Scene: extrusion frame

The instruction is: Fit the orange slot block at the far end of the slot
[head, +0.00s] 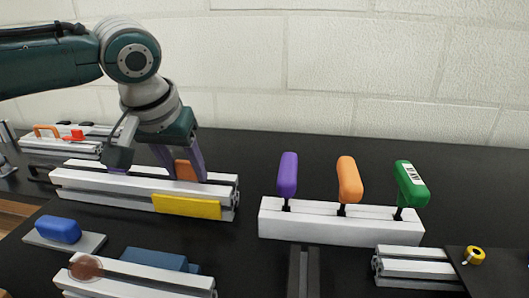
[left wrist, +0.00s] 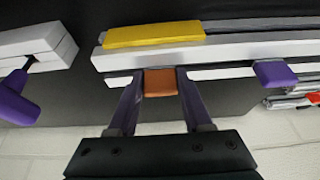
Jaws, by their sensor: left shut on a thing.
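The orange slot block (head: 185,170) is between the fingers of my left gripper (head: 182,165), which is shut on it. In the left wrist view the orange block (left wrist: 160,83) sits between the two purple-grey fingers (left wrist: 160,76), against the white extrusion (left wrist: 225,50). I cannot tell whether it is inside the slot. In the head view the extrusion (head: 90,182) lies left of centre, with a yellow block (head: 187,207) along its front near the right end. A purple block (left wrist: 275,73) is on the same extrusion in the left wrist view. My right gripper is not in view.
Purple (head: 288,174), orange (head: 349,179) and green (head: 411,184) handled tools stand in a white holder (head: 310,226) to the right. A blue block (head: 58,229) and another extrusion (head: 140,281) are in front. A wall stands behind the black table.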

